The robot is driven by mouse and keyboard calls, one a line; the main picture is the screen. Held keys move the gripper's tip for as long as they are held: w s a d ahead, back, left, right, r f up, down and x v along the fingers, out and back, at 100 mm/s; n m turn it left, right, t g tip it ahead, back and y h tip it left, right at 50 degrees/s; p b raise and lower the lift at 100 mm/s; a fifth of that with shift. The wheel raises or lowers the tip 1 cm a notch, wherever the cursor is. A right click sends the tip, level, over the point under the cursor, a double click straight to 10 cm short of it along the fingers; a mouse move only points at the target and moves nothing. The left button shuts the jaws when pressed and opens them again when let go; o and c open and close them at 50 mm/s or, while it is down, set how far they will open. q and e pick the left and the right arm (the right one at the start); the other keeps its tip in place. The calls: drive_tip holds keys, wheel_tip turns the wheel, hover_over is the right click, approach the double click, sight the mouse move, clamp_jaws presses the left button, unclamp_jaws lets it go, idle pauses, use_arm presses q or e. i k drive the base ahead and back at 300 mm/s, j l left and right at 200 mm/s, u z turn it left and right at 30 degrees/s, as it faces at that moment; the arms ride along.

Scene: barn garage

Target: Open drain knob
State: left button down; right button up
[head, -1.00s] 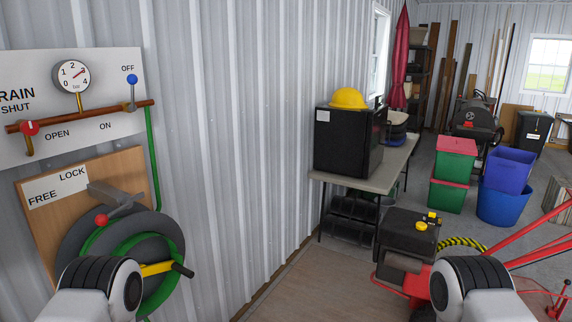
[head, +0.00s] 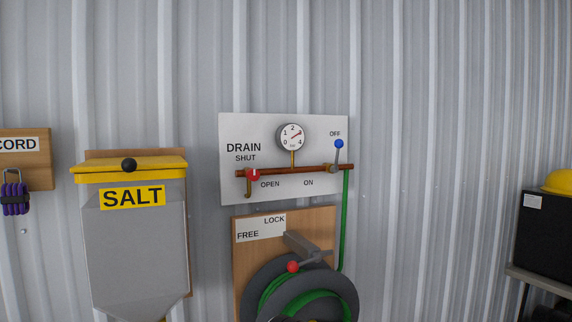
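The red drain knob (head: 254,174) sits at the left end of a copper pipe (head: 300,170) on a white panel (head: 233,190) on the wall. A white mark on the knob points up, toward the word SHUT; OPEN is printed to its lower right. A short brass spout hangs below the knob. A round pressure gauge (head: 291,137) stands above the pipe, its red needle toward the upper right. A blue-tipped lever (head: 338,145) at the pipe's right end points up at OFF. Neither gripper is in view.
A black cabinet with a yellow helmet (head: 558,182) stands far right.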

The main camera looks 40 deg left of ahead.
sight(253, 174)
drive_tip(key=u, duration=1.3)
